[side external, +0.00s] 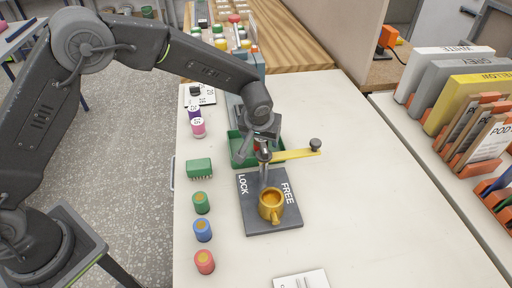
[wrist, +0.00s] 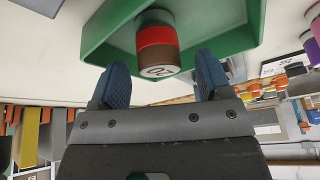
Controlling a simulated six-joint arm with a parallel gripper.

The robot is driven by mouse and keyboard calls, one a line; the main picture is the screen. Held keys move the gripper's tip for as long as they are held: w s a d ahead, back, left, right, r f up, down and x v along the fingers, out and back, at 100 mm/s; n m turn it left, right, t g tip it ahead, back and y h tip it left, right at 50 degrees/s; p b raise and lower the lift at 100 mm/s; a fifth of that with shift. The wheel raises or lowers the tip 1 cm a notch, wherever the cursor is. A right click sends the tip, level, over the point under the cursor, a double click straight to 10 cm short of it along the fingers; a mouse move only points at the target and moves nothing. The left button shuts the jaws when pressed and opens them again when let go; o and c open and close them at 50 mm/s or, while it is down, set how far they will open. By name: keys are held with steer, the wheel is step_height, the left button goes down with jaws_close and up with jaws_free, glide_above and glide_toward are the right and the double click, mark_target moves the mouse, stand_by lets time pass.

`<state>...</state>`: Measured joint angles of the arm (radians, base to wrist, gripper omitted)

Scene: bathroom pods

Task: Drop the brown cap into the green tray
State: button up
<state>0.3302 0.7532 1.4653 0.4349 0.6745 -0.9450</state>
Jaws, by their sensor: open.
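The brown cap (wrist: 158,58) is a short brown cylinder with a red band and a pale, numbered end face in the wrist view. It overlaps the green tray (wrist: 97,38) there and seems to be within its walls; contact with the tray floor cannot be told. My gripper (wrist: 160,76) is open, with one blue-grey finger on each side of the cap's near end and visible gaps to it. In the side external view my gripper (side external: 260,143) is over the green tray (side external: 237,149), and my arm hides much of the tray.
A dark LOCK/FREE plate (side external: 256,222) with a yellow mug-shaped part (side external: 270,204) lies in front of the tray. A yellow bar (side external: 296,155) with a dark knob extends right. Green, blue and red cylinders (side external: 203,230) line the left edge. The table's right side is clear.

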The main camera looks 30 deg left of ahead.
steer(key=shift+r, duration=0.1)
steer(key=v, duration=1.3)
steer(key=shift+r, duration=0.3)
steer(key=shift+s+r, duration=0.1)
steer(key=shift+s, duration=0.05)
steer(key=s+a+r+m+h, duration=0.1)
steer(key=s+a+r, duration=0.45)
steer(key=s, duration=0.35)
steer(key=s+a+r+m, duration=0.1)
steer(key=s+a+r, duration=0.3)
steer(key=s+a, duration=0.35)
steer(key=s+a+f+m+t, duration=0.1)
steer(key=s+f, duration=0.1)
steer(key=s, duration=0.8)
steer(key=shift+a+m+h, duration=0.3)
steer(key=shift+a+h, duration=0.05)
steer(key=shift+h, duration=0.05)
